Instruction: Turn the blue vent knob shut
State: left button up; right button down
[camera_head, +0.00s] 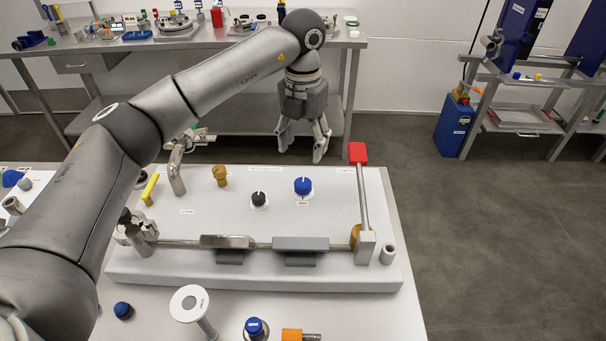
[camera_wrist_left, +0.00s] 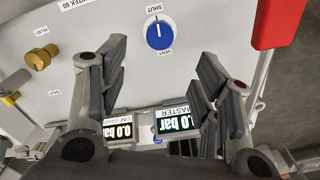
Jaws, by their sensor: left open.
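The blue vent knob (camera_head: 303,186) is a round dial on the grey panel (camera_head: 350,215), right of a black knob (camera_head: 259,200). In the left wrist view the blue knob (camera_wrist_left: 160,34) has SHUT printed above and VENT below. Its white line appears to run up toward SHUT. My left gripper (camera_head: 302,152) is open and empty, fingers pointing down. It shows behind the knob in the head view, apart from it. In the left wrist view the knob is seen between the open fingers (camera_wrist_left: 163,62), toward their tips. My right gripper is not in view.
A red-topped lever (camera_head: 358,154) stands upright at the panel's right. A brass knob (camera_head: 220,175) and a yellow handle (camera_head: 150,188) are on the left. Two gauges at the front read 0.0 bar, including the MASTER one (camera_wrist_left: 176,123). A cluttered bench (camera_head: 110,48) stands behind.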

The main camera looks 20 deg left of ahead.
aim_at(303, 182)
pick_arm(q)
jog(key=shift+m, duration=0.6)
notch_tip(303, 182, down, 10)
jog(key=p, duration=0.3)
jog(key=shift+r, duration=0.15)
jog(key=shift+f, duration=0.65)
jog(key=c, duration=1)
jog(key=shift+n+b, duration=0.4)
jog(key=shift+n, duration=0.1)
jog(key=shift+c, duration=0.2)
